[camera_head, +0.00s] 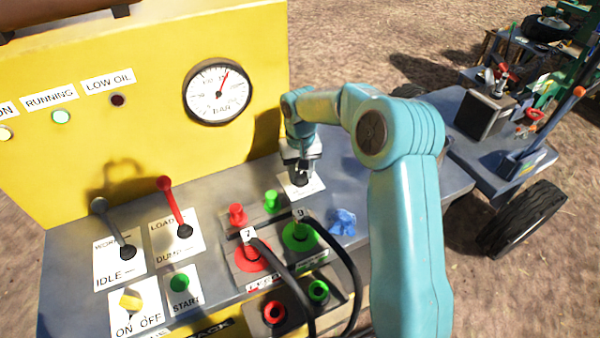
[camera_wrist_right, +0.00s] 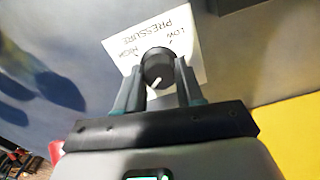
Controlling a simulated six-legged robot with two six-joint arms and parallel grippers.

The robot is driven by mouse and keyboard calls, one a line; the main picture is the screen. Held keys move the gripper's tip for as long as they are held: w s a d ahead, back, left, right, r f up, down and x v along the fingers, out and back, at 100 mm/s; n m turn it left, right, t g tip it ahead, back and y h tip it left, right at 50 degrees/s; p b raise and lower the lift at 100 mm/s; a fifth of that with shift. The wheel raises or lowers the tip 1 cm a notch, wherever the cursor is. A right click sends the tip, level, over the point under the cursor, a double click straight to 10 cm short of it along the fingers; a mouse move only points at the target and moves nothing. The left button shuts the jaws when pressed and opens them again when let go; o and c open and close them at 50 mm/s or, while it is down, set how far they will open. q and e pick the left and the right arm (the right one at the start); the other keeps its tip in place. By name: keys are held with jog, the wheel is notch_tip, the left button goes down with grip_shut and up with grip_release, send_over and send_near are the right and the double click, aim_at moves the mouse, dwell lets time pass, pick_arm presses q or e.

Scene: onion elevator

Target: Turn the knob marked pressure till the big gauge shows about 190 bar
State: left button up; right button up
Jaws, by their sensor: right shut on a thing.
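The big gauge (camera_head: 218,92) is round and white with a dark rim, on the yellow panel in the head view. Its red needle points up and slightly right; its numbers are too small to read surely. The black pressure knob (camera_wrist_right: 157,66) sits on a white label (camera_wrist_right: 181,40) reading PRESSURE, LOW and HIGH. My right gripper (camera_wrist_right: 160,82) is shut on the knob, one finger on each side. A white mark shows on the knob's near side. In the head view my right gripper (camera_head: 301,168) comes down over the knob and mostly hides it. My left gripper is not in view.
Red (camera_head: 174,205) and grey (camera_head: 112,225) levers stand on the console at the left. Coupled black hoses (camera_head: 345,265) arch at the front, near a blue crumpled cloth (camera_head: 342,221). The yellow panel (camera_head: 140,140) rises behind. A wheeled vehicle (camera_head: 510,150) stands at the right.

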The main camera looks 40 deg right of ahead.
jog(key=shift+r+m+b, duration=0.1)
jog(key=shift+m+b, duration=0.3)
jog(key=shift+m, duration=1.8)
jog(key=o, duration=0.7)
jog(key=shift+c, duration=0.2)
jog(key=o, duration=0.4)
jog(key=shift+s+a+r, duration=0.1)
